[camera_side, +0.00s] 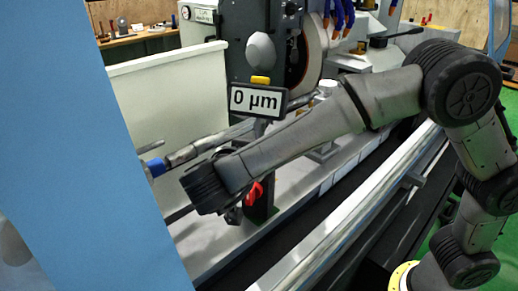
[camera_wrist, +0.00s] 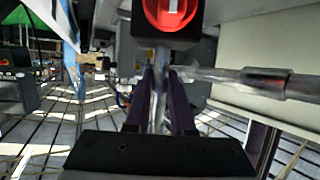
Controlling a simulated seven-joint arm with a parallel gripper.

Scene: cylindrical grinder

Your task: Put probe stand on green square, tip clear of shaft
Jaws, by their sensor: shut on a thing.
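The probe stand shows in the side view with its "0 µm" display (camera_side: 258,101) at the top and a dark base with a red knob (camera_side: 254,192) at the bottom. The arm hides its middle. The base is over the green square (camera_side: 262,219), which shows only in part; I cannot tell whether it rests on it. In the wrist view my gripper (camera_wrist: 161,76) is shut on the stand's post, close to the base and its red knob (camera_wrist: 171,9). The metal shaft (camera_side: 205,145) runs beside the stand and also shows in the wrist view (camera_wrist: 258,80). The probe tip cannot be made out.
The grinding wheel housing (camera_side: 240,45) stands behind the stand. A pale guard panel (camera_side: 165,92) is at the back left. A blue panel (camera_side: 85,170) fills the left foreground. A long metal rail (camera_side: 345,222) runs along the front of the machine bed.

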